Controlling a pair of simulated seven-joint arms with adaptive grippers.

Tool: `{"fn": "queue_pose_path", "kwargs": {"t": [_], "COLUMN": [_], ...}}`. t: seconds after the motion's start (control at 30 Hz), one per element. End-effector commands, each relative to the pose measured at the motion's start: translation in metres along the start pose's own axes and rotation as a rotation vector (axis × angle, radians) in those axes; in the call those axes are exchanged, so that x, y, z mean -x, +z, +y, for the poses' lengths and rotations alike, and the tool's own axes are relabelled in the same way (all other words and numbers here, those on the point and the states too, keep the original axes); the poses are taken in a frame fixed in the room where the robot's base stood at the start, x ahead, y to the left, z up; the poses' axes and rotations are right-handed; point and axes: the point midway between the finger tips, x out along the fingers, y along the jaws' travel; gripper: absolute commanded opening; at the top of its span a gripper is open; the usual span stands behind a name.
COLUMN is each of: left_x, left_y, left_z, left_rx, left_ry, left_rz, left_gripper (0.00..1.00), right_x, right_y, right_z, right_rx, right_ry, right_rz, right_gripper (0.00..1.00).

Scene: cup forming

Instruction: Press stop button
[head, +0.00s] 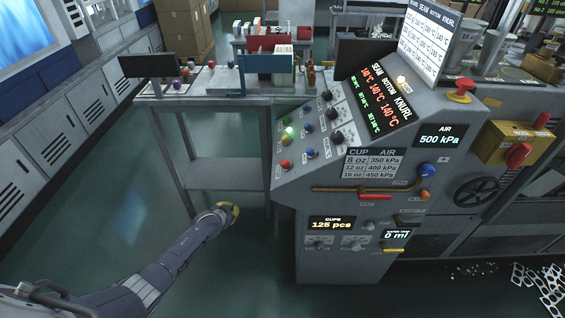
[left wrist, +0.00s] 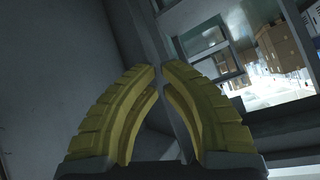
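The control console carries a round red button (head: 286,164) at the lower left of its sloped button panel, among green, blue, yellow and black controls. A larger red mushroom button (head: 463,86) on a yellow base sits at the console's upper right. The labels by the buttons are too small to read. My left gripper (head: 231,210) is left of and below the panel, apart from it. In the left wrist view its yellow fingers (left wrist: 160,68) come almost together at the tips, with nothing held. My right gripper is in neither view.
A grey table (head: 215,172) stands left of the console, beyond my left gripper. A red-handled lever (head: 375,196) and a blue knob (head: 427,170) stick out of the console front. The floor left of the console is clear.

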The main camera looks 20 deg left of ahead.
Motion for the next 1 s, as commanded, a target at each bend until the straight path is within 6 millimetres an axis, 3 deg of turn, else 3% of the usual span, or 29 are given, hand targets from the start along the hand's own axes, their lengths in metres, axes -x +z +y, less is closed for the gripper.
{"fn": "queue_pose_path", "kwargs": {"t": [0.03, 0.27, 0.57, 0.77, 1.0], "left_x": [0.001, 0.013, 0.051, 0.090, 0.155], "left_y": [-0.023, -0.114, -0.232, -0.306, -0.379], "left_z": [-0.009, -0.039, -0.064, -0.069, -0.051], "left_rx": [0.001, 0.012, 0.015, 0.000, -0.043], "left_ry": [-0.001, 0.008, 0.054, 0.111, 0.228], "left_rz": [0.024, 0.117, 0.233, 0.303, 0.364], "left_gripper": [0.00, 0.00, 0.00, 0.00, 0.00], "right_x": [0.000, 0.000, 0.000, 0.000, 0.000], "right_y": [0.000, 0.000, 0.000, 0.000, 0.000], "right_z": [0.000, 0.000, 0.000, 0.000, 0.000], "right_rx": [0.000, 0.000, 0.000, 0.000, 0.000], "right_ry": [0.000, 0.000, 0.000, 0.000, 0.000], "right_rz": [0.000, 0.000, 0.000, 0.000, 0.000], "right_gripper": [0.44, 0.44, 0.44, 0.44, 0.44]}}
